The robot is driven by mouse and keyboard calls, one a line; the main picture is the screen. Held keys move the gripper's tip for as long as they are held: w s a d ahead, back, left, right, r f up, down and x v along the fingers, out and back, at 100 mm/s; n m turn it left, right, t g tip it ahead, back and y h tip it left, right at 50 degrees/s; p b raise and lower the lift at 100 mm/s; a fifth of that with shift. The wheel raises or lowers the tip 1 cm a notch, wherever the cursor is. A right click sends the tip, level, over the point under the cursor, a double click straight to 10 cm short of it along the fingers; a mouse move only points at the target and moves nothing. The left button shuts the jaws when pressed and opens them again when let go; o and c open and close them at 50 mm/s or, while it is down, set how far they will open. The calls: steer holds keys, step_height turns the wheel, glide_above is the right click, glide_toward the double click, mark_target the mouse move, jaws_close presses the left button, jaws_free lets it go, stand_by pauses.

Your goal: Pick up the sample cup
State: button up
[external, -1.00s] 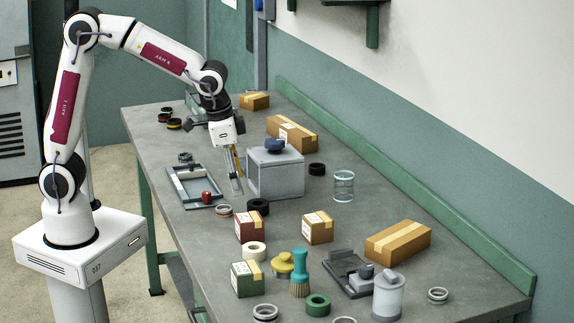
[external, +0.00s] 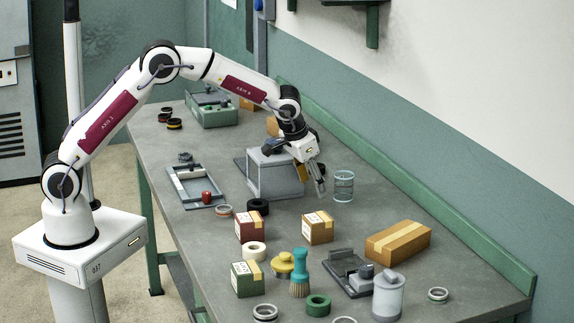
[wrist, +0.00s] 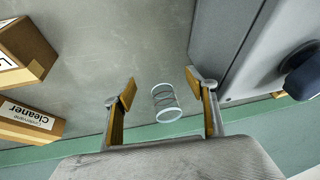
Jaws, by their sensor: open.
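The sample cup, which I take to be the clear, pale-rimmed cylinder (external: 344,186), stands on the grey table toward the wall side. In the wrist view the cup (wrist: 167,103) appears between my two fingers, with its see-through wall and light rims visible. My gripper (external: 321,186) is open and angled down, just left of the cup in the external view. In the wrist view my gripper (wrist: 161,85) has wide-set fingers with tan pads. Neither finger visibly touches the cup, and the gap between them looks empty apart from it.
A grey machine box (external: 274,177) stands close left of my gripper; its dark blue knob (wrist: 303,75) shows in the wrist view. Cardboard boxes (external: 318,227) (external: 398,240) lie nearer the camera. A green ledge (external: 410,185) runs along the wall. Bare table surrounds the cup.

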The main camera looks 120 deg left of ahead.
mark_target(344, 180)
steer(key=shift+n+t+y, duration=0.3)
steer(key=shift+n+y, duration=0.1)
steer(key=w+a, duration=0.1)
steer(key=w+a+r, duration=0.1)
steer(key=a, duration=0.1)
steer(key=shift+w, duration=0.25)
steer(key=shift+n+t+y, duration=0.3)
steer(key=shift+n+y, duration=0.2)
steer(key=shift+n, duration=0.4)
steer(key=w+a+r, duration=0.2)
steer(key=r, duration=0.1)
steer(key=shift+a+r, duration=0.15)
steer(key=shift+r, duration=0.1)
steer(key=shift+f, duration=0.1)
steer(key=shift+x, duration=1.25)
steer(key=shift+f, duration=0.1)
steer(key=shift+x, duration=2.5)
